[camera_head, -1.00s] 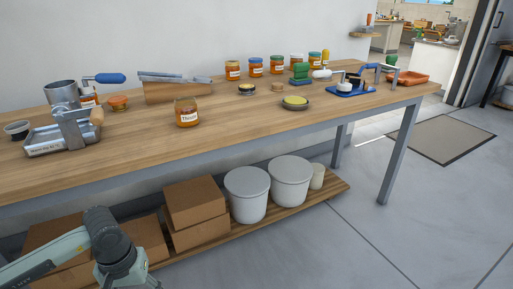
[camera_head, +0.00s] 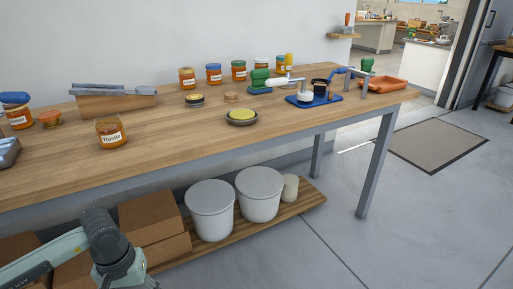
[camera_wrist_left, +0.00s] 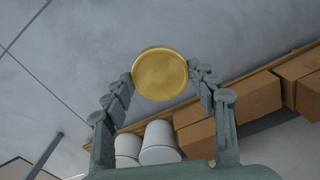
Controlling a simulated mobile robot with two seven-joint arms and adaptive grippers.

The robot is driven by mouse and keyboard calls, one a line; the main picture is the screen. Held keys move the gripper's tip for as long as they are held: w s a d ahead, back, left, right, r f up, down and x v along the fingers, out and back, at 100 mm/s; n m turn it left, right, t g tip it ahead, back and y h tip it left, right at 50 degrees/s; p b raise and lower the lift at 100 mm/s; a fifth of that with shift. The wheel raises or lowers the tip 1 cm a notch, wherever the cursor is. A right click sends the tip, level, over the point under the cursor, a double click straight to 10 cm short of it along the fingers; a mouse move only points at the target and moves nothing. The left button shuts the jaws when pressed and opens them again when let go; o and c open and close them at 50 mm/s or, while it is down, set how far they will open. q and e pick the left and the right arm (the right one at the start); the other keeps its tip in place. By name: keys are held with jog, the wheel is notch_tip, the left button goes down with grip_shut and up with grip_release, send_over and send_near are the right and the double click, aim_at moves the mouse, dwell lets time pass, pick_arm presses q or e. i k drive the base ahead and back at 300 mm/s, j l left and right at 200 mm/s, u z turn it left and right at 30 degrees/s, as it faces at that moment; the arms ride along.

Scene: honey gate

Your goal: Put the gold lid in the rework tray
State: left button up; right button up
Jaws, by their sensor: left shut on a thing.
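The gold lid (camera_wrist_left: 160,74) is round and shows in the left wrist view, between the two fingertips of my left gripper (camera_wrist_left: 161,80). The gripper is shut on it by its edges and holds it clear of the floor. In the head view my left arm comes in at the lower left, and its gripper and the lid are out of the picture. An orange tray (camera_head: 383,84), likely the rework tray, sits at the far right end of the wooden table. My right gripper is in neither view.
White buckets (camera_head: 259,194) and cardboard boxes (camera_head: 152,217) stand on the low shelf.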

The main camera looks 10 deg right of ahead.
aim_at(383, 84)
jog(key=i+l, duration=0.1)
jog(key=l, duration=0.3)
jog(key=i+l, duration=0.15)
jog(key=l, duration=0.25)
jog(key=i+l, duration=0.1)
jog(key=l, duration=0.35)
jog(key=i+l, duration=0.15)
jog(key=l, duration=0.25)
jog(key=i+l, duration=0.1)
jog(key=l, duration=0.3)
jog(key=i+l, duration=0.15)
jog(key=l, duration=0.25)
jog(key=i+l, duration=0.1)
jog(key=l, duration=0.3)
